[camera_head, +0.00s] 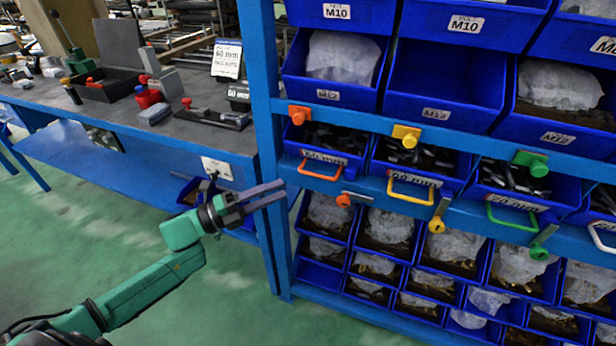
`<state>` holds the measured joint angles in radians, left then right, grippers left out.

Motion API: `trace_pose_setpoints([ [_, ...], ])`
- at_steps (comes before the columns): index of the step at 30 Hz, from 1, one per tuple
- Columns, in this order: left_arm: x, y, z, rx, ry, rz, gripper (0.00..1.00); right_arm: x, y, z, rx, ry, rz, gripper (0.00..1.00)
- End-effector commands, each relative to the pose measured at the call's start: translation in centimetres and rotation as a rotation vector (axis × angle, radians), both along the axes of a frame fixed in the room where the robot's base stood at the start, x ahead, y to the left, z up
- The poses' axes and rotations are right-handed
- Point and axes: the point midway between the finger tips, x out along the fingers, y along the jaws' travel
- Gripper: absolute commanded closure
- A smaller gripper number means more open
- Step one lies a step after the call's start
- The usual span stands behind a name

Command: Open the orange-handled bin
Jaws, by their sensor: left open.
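The orange-handled bin (322,156) is a blue bin at the left end of the rack's middle row, with dark metal parts inside and a white label on its front. Its orange handle (318,170) hangs below the label. My left gripper (274,193) is open and empty, in front of the rack's left post, to the left of and a little below the orange handle, apart from it. Its two dark fingers point right. My right gripper is not in view.
A yellow-handled bin (412,185) and a green-handled bin (512,208) sit to the right. Orange knobs (299,115) and (344,200) stick out near the orange handle. A cluttered workbench (185,130) stands at the left. Green floor is clear below.

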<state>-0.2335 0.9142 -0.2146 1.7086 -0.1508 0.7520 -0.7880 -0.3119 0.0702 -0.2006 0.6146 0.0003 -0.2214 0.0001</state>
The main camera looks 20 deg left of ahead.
Motion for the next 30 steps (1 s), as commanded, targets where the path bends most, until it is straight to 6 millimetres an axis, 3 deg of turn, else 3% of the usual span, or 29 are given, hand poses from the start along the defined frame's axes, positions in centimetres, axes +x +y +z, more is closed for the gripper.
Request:
trace_pose_setpoints([
  [3,2.2,-2.4,0.9,-0.004,-0.005,0.001,0.58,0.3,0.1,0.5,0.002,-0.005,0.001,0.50],
  [9,4.7,-5.4,1.2,-0.004,0.001,0.002,0.58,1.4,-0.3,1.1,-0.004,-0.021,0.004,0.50],
  [19,5.3,-6.1,1.1,-0.002,0.004,0.003,0.58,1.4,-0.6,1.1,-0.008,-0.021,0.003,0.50],
  [23,5.3,-6.0,1.1,-0.002,0.004,0.003,1.00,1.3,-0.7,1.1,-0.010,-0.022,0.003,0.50],
  [30,5.3,-6.0,1.1,-0.002,0.004,0.003,1.00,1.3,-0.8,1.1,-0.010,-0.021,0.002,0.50],
])
